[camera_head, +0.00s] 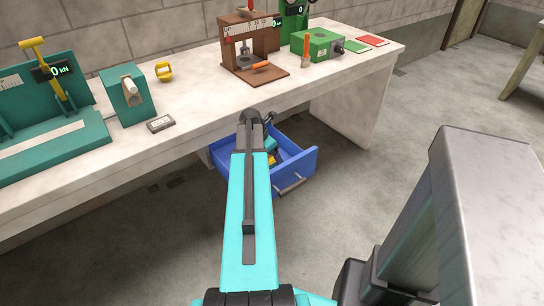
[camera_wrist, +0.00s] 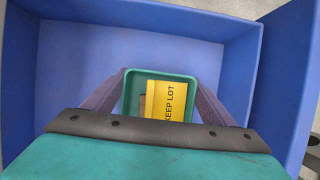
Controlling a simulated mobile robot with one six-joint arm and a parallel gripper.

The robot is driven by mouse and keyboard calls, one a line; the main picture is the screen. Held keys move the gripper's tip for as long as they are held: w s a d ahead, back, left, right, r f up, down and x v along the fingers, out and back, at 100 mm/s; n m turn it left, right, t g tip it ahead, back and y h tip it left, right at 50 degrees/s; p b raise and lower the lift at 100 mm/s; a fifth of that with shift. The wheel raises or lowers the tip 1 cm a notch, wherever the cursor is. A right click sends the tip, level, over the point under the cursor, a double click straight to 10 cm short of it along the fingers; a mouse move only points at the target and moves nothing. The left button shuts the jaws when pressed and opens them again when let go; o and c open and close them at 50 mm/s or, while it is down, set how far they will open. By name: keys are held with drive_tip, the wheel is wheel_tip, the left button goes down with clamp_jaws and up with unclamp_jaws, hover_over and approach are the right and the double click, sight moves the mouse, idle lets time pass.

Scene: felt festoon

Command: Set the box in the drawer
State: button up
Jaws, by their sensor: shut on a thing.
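The blue drawer (camera_head: 300,170) is pulled out from under the bench. Its floor and walls surround the view at my wrist (camera_wrist: 200,45). My gripper (camera_wrist: 161,80) is shut on a small open green box (camera_wrist: 160,73), with one finger on each side. A yellow card (camera_wrist: 171,101) reading "KEEP LOT" lies in the box. The box is within the drawer's outline; I cannot tell whether it touches the floor. In the head view my arm covers part of the drawer, and the box (camera_head: 271,143) shows only in small part.
The pale bench (camera_head: 215,118) overhangs the drawer's back. On it stand a teal tester (camera_head: 50,130), a teal block (camera_head: 128,95), a brown press (camera_head: 248,45) and a green device (camera_head: 317,45). The drawer floor beyond the box looks clear. Open floor lies right of the drawer.

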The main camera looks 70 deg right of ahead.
drive_tip(key=shift+f, duration=0.1)
drive_tip(key=o, duration=1.4)
drive_tip(key=shift+c, duration=0.2)
drive_tip(key=v, duration=1.2)
